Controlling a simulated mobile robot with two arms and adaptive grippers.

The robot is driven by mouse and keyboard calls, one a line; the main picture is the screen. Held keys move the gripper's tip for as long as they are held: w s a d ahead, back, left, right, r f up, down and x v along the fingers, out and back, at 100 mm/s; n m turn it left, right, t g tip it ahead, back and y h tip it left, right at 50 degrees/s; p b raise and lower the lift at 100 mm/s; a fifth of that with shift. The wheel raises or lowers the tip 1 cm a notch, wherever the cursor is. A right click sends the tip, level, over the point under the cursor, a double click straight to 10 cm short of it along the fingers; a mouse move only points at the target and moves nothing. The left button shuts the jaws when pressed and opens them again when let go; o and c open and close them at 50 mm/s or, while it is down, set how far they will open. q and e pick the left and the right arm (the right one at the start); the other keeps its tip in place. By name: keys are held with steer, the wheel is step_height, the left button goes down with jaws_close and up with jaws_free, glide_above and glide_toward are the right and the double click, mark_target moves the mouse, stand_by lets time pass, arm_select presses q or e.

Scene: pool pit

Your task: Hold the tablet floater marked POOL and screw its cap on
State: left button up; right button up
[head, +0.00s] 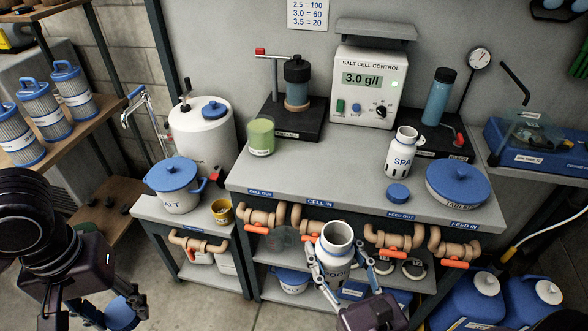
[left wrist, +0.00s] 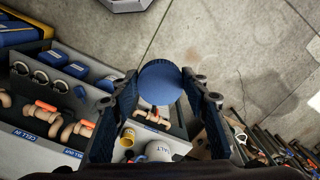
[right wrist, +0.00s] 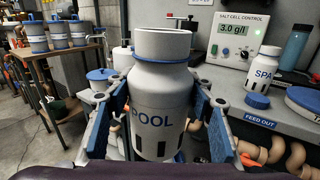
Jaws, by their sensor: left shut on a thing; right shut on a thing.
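The white floater (right wrist: 158,100) marked POOL is upright with an open, uncapped neck in the right wrist view. It also shows in the head view (head: 336,243), in front of the bench. My right gripper (right wrist: 160,115) is shut on its body, one finger on each side. A round blue cap (left wrist: 160,82) sits between the fingertips of my left gripper (left wrist: 160,88), which is shut on it. In the head view this cap (head: 122,313) is low at the left, well apart from the floater. The cap's underside is hidden.
A white SPA floater (head: 401,155) stands on the bench (head: 330,172) with a loose blue cap (head: 398,193) beside it. Pipes with orange valve handles (head: 387,255) line the bench front. A SALT tub (head: 175,190) stands on the lower side table. Open floor lies between my grippers.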

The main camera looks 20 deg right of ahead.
steer(key=w+a+n+g+y, duration=0.2)
steer(key=w+a+n+y, duration=0.1)
steer(key=a, duration=0.4)
steer(key=w+a+r+n+g+y, duration=0.1)
steer(key=w+a+n+g+y, duration=0.1)
steer(key=a+n+y, duration=0.3)
steer(key=w+a+y, duration=0.1)
steer(key=a+y, duration=0.1)
steer(key=y, duration=0.1)
steer(key=shift+y, duration=0.3)
arm_select(q)
steer(key=w+d+r, duration=0.1)
steer(key=d+r, duration=0.4)
steer(key=d, duration=0.3)
steer(key=w+d+r+m, duration=0.1)
steer(key=w+d+r, duration=0.1)
steer(key=d+r, duration=0.3)
steer(key=w+d+r, duration=0.2)
steer(key=d+r, duration=0.3)
steer(key=d, duration=0.6)
steer(key=shift+r, duration=0.25)
steer(key=shift+w+d+f, duration=0.1)
steer(key=shift+f, duration=1.9)
steer(key=shift+f, duration=0.9)
